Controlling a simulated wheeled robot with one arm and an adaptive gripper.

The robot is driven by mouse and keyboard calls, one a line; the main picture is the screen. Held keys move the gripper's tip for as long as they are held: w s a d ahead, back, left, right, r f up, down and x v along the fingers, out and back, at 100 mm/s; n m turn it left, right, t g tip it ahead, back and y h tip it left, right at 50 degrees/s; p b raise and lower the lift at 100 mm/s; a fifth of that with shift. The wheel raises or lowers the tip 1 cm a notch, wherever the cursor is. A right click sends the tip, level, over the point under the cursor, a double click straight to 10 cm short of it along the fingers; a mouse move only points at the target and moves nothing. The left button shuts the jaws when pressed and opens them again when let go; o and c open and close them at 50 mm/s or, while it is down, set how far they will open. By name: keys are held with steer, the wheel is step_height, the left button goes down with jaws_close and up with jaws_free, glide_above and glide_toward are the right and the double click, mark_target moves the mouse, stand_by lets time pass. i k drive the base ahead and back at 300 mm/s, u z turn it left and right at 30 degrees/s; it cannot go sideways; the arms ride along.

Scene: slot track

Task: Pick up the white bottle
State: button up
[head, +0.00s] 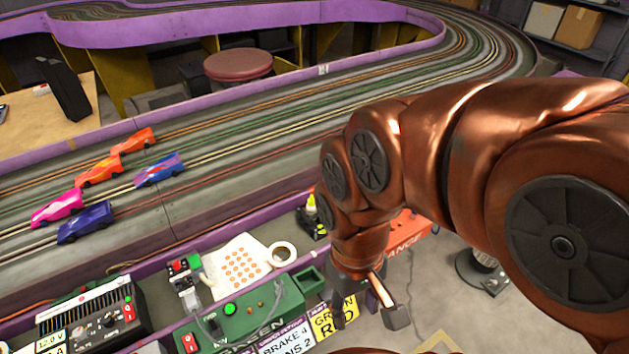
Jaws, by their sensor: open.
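My gripper (368,316) hangs at the end of my copper-coloured arm, pointing down past the front edge of the track's side shelf. Its two dark fingers are apart with nothing visible between them. I cannot clearly make out a white bottle. A small upright item with a yellow-green and whitish top (311,204) stands on the shelf left of my wrist, among dark parts; it is too small to tell whether it is the bottle. My arm hides part of the shelf and track on the right.
A green control box (262,310), a white sheet with orange dots (240,266), a tape roll (282,253) and a black power supply (92,318) crowd the shelf. Several toy cars (160,170) sit on the slot track. A round stool (238,64) stands behind it.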

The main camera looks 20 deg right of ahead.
mark_target(311, 208)
steer(key=u, duration=2.3)
steer(key=k, duration=0.8)
steer(key=z, duration=1.3)
